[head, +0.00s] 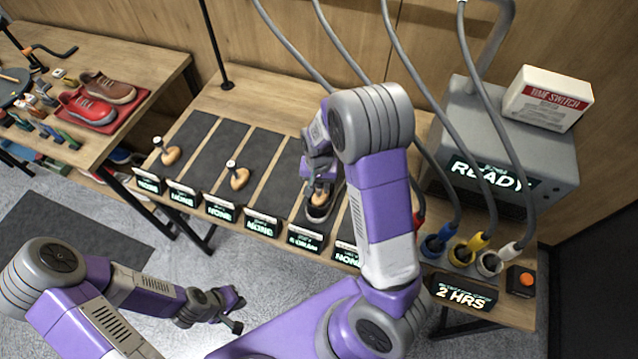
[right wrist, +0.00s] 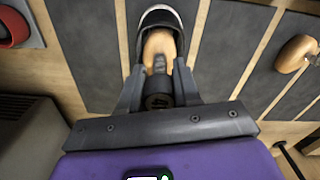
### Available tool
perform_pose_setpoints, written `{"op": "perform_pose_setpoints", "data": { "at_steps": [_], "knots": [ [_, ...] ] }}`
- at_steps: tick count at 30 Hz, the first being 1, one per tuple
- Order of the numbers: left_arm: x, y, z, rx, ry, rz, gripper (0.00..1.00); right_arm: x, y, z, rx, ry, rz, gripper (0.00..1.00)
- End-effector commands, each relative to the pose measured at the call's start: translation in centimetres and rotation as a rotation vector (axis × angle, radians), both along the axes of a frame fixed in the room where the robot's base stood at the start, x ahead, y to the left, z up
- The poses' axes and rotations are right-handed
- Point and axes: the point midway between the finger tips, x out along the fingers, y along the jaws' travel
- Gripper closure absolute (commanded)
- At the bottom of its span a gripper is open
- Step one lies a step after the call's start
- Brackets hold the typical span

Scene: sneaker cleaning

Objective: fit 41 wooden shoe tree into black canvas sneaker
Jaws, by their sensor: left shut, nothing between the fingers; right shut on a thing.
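The black canvas sneaker (head: 317,212) stands on the grey mat lane behind the fifth label from the left. In the right wrist view the sneaker (right wrist: 160,17) shows a dark opening with a pale rim. A wooden shoe tree (head: 319,198) is at the sneaker's opening, its wooden part (right wrist: 158,46) partly inside; how deep it sits I cannot tell. My right gripper (head: 321,184) is above the sneaker, shut on the shoe tree's dark knob (right wrist: 159,92). My left gripper (head: 238,312) is shut and empty, low over the floor, away from the table.
Labels line the table's front edge. A grey machine (head: 500,140) reading READY, with hoses, stands at the right. Red and brown shoes sit on the left table (head: 140,80). Some middle lanes are bare.

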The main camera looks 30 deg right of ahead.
Motion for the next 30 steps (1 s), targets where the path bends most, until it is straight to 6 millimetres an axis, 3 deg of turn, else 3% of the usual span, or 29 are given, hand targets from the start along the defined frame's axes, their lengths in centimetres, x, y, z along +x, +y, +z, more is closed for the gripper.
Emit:
{"op": "perform_pose_setpoints", "data": {
  "at_steps": [30],
  "knots": [
    [0.0, 0.0, -2.0, 0.0, 0.0, 0.0, 1.0, 0.0, 0.0, -2.6, 0.0, 0.0, 0.0, 1.0]
  ]
}}
